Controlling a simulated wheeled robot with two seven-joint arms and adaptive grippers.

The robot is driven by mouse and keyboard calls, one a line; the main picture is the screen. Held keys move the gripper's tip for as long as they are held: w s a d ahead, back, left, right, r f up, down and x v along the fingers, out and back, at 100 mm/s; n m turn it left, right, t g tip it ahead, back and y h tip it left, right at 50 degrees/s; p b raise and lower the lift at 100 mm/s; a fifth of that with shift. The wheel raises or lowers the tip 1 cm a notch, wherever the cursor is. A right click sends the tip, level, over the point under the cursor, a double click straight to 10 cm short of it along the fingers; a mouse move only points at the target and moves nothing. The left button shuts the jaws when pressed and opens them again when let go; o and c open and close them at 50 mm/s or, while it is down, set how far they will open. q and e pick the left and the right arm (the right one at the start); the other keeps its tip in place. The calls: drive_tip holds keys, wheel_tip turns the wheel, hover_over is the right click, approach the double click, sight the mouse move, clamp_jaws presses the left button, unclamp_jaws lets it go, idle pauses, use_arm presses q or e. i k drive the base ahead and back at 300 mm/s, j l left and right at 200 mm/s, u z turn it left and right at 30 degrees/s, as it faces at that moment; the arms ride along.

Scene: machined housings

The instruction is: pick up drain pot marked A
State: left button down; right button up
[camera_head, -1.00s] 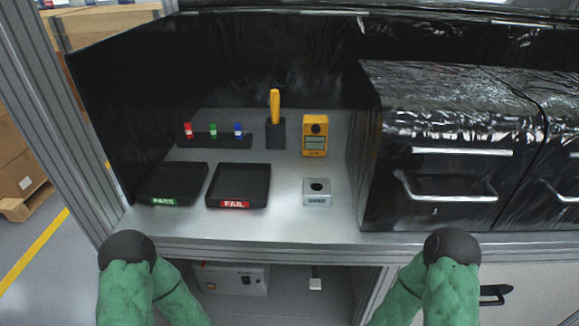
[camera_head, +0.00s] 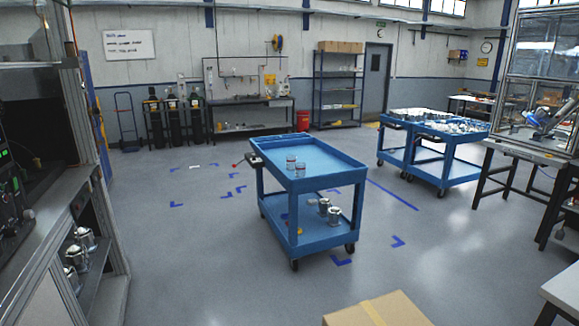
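No mark A can be read on anything in view, so I cannot tell which vessel is the drain pot. Two shiny metal pots stand upright on the lower shelf of a blue cart, one (camera_head: 323,206) behind the other (camera_head: 334,217). Several similar metal pots (camera_head: 78,257) stand on a low shelf at the left. Two small clear containers with reddish marks (camera_head: 300,170) stand on the cart's top tray. Neither of my grippers is in view.
The blue cart (camera_head: 325,155) stands mid-floor, with open floor (camera_head: 210,260) around it and blue floor marks. More loaded blue carts (camera_head: 462,151) stand at the right. A cardboard box (camera_head: 376,312) is at the front. A bench (camera_head: 30,235) runs along the left.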

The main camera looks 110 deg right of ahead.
sight(291, 159)
drive_tip(key=z, duration=3.6)
drive_tip(key=i+j+u, duration=0.25)
drive_tip(key=i, duration=0.75)
drive_tip(key=i+u, duration=0.25)
drive_tip(key=i, duration=2.7)
